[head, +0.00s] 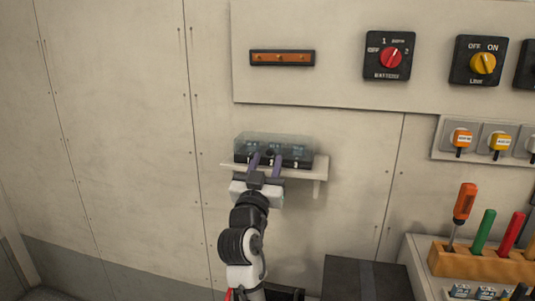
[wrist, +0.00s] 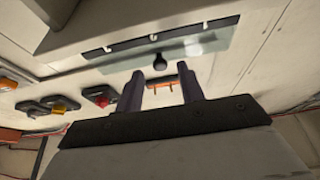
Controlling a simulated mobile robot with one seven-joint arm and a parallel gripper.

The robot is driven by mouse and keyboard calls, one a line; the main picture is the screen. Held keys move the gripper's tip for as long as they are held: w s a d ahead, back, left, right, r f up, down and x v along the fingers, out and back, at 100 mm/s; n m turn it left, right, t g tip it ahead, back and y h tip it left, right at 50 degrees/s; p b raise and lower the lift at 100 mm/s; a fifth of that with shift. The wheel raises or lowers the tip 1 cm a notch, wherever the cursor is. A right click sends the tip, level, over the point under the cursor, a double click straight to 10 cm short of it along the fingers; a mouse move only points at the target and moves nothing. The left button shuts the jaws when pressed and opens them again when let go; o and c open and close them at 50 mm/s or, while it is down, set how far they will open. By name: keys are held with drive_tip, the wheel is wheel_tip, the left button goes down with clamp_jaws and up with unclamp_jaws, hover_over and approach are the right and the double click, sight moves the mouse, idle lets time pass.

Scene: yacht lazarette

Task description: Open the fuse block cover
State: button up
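The fuse block (head: 243,158) is a dark box on a small pale wall shelf, under a clear cover (head: 298,142) that looks closed over it. In the wrist view the clear cover (wrist: 207,44) shows as a greenish pane with a round black knob (wrist: 160,62) near its edge. My gripper (head: 267,156) is in front of the block, its two purple fingers apart and nothing between them. In the wrist view my gripper (wrist: 160,78) has the knob just beyond and between its fingertips. I cannot tell whether either finger touches the cover.
The shelf (head: 319,172) juts out around the block. Above are an orange bar in a black frame (head: 282,58), a red rotary switch (head: 390,57) and a yellow one (head: 482,63). A screwdriver rack (head: 480,262) stands at lower right. The wall to the left is bare.

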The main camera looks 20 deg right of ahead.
drive_tip(key=shift+x, duration=0.9)
clamp_jaws()
